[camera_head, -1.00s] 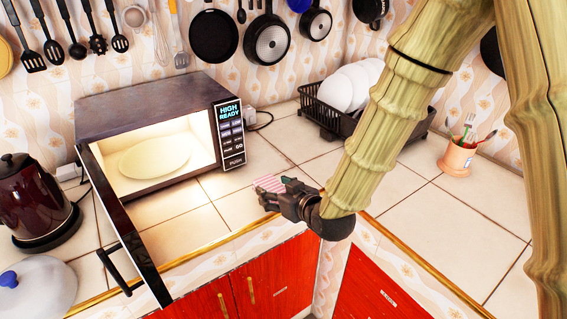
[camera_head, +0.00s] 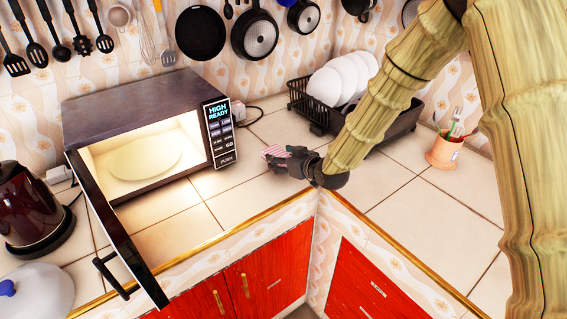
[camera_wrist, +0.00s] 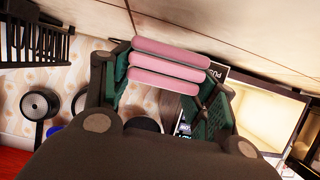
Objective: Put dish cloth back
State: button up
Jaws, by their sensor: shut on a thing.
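The dish cloth (camera_head: 271,151) shows as a small pink and white striped bundle at the tip of my gripper (camera_head: 279,154) in the head view. In the wrist view the cloth (camera_wrist: 168,67) appears as several pink rolls between the two fingers. My gripper (camera_wrist: 160,80) is shut on it. It is in front of and to the right of the open microwave (camera_head: 150,90), over the tiled counter. I cannot tell how high above the counter it is. Much of the cloth is hidden by the fingers in the head view.
The microwave door (camera_head: 115,235) swings out toward the front, with a plate (camera_head: 145,158) inside. A black dish rack (camera_head: 320,110) with white plates stands behind my arm. A utensil cup (camera_head: 444,152) is at right, a kettle (camera_head: 32,215) at left. Pans (camera_head: 200,33) hang on the wall.

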jog(key=shift+w+d, duration=0.15)
jog(key=shift+w, duration=0.15)
jog(key=shift+w+f, duration=0.15)
jog(key=shift+f, duration=0.05)
jog(key=shift+d+f+p, duration=0.1)
jog(key=shift+f+p, duration=0.6)
jog(key=shift+f, duration=0.9)
jog(key=shift+f, duration=0.1)
jog(key=o, duration=0.9)
jog(key=b+v, duration=0.2)
jog(key=v, duration=1)
